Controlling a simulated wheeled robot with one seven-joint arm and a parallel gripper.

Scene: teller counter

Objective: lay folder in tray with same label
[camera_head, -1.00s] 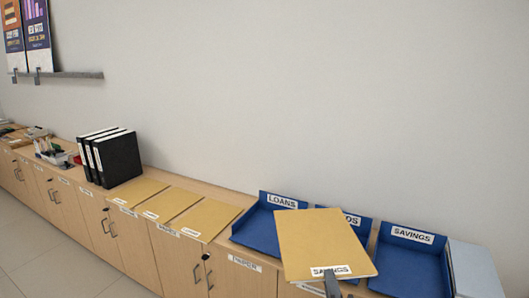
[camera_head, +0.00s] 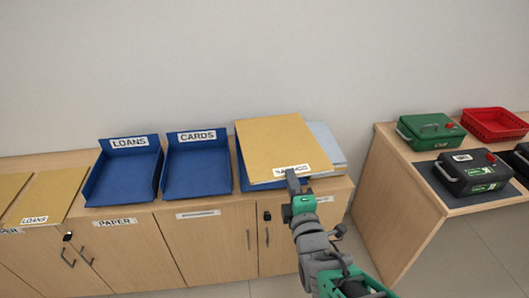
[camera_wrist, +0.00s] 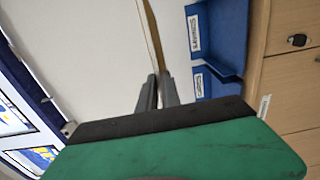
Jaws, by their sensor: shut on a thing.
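My gripper (camera_head: 292,180) is shut on the near edge of a tan folder (camera_head: 280,140), whose label reads SAVINGS. The folder is held out flat and, in the head view, covers most of the rightmost blue tray (camera_head: 241,178); that tray's label is hidden. The gap between folder and tray cannot be judged. To its left stand the empty CARDS tray (camera_head: 196,177) and the empty LOANS tray (camera_head: 122,180). In the wrist view the folder shows edge-on (camera_wrist: 152,35) between the fingers (camera_wrist: 157,92), with blue trays (camera_wrist: 222,35) at right.
More tan folders (camera_head: 50,195) lie on the cabinet top at left, one labelled LOANS. A pale stack (camera_head: 328,145) stands right of the rightmost tray. Beyond a gap, another counter (camera_head: 405,165) holds a green box (camera_head: 430,130), a dark box (camera_head: 475,172) and a red basket (camera_head: 492,125).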

